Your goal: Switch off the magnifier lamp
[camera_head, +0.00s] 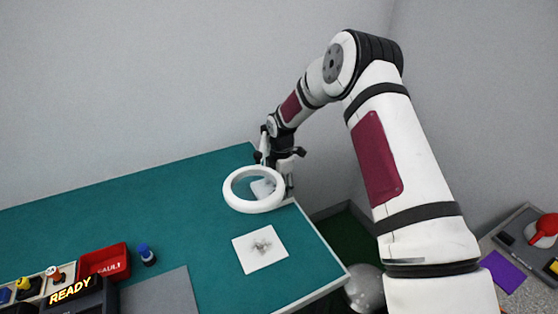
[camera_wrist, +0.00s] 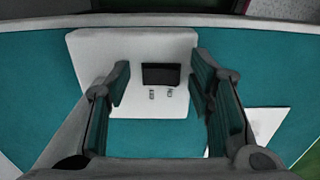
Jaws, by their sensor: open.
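The magnifier lamp (camera_head: 253,207) has a white ring head at the far right corner of the green table. Whether the ring is lit I cannot tell. In the wrist view its white base plate (camera_wrist: 130,47) carries a black rocker switch (camera_wrist: 161,75) with small labels, upside down, that seem to read OFF and ON. My gripper (camera_head: 283,160) is behind the ring, over the base, and partly hidden by dark links in the head view. In the wrist view my gripper (camera_wrist: 160,76) is open and empty, with one finger on each side of the switch.
A white card (camera_head: 260,248) with a dark smudge lies in front of the lamp. A blue-capped bottle (camera_head: 147,255), a red bin (camera_head: 105,262) and a READY display (camera_head: 72,291) stand at left. The table's middle is clear. A grey wall is behind.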

